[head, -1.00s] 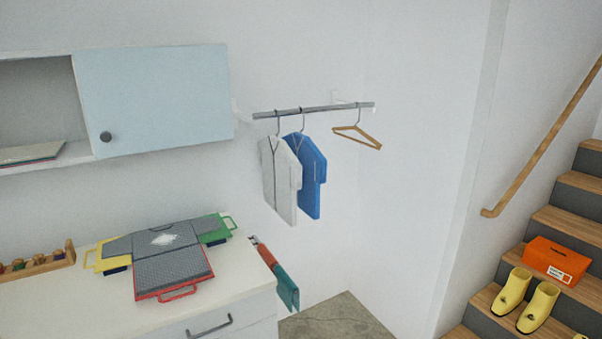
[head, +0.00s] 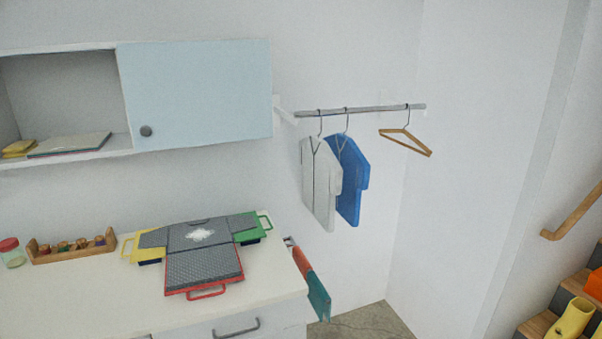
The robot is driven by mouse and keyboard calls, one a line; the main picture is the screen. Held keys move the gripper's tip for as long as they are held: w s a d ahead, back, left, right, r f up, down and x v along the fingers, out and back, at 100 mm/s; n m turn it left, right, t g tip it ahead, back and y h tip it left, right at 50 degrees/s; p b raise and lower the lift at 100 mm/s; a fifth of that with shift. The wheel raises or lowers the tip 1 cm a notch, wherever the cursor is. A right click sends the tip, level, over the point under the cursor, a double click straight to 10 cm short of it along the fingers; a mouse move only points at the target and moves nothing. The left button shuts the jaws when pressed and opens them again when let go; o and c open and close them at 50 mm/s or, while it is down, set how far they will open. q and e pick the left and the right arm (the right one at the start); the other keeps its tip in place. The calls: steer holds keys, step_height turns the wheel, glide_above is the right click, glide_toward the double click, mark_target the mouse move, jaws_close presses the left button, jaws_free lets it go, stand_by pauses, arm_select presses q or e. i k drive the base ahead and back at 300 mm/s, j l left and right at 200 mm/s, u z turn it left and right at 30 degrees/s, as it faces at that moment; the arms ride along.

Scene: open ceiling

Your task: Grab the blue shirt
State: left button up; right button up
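The blue shirt (head: 351,182) hangs on a hanger from a metal rail (head: 375,109) on the back wall. A white shirt (head: 320,185) hangs just left of it and overlaps its left part. An empty wooden hanger (head: 406,142) hangs to the right on the same rail. Neither of my grippers shows in the head view.
A white counter (head: 60,300) at the lower left bears a grey folding board (head: 204,268) with coloured handles. A wall cabinet (head: 197,95) is above. Stairs (head: 540,325) are at the lower right. Floor shows below the shirts.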

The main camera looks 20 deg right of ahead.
mark_target(356, 168)
steer(key=i+l+u, duration=0.1)
steer(key=l+u, duration=0.15)
steer(key=l, duration=0.25)
steer(key=i+l+u, duration=0.1)
steer(key=l+u, duration=0.15)
steer(key=l, duration=0.3)
steer(key=l+u, duration=0.15)
steer(key=l, duration=0.9)
